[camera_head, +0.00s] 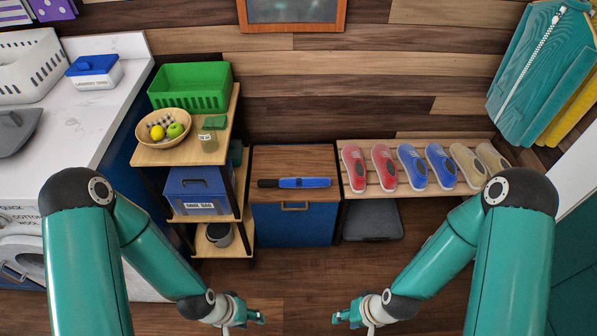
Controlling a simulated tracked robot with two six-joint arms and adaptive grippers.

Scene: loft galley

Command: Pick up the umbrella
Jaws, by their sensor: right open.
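The folded umbrella (303,183) is blue with a black handle at its left end. It lies flat, left to right, on the wooden top of a low blue cabinet (294,223). My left gripper (261,318) is low in the view, in front of the cabinet and apart from the umbrella. It holds nothing visible, and its finger gap is too small to make out. My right gripper (338,318) is open and empty, also low in the view, in front of the cabinet and right of the left one.
A wooden shelf unit (158,157) left of the cabinet bears a green basket (190,88) and a fruit bowl (164,129). A slatted shoe rack (356,194) with several shoes stands close on the right. The cabinet top around the umbrella is otherwise clear.

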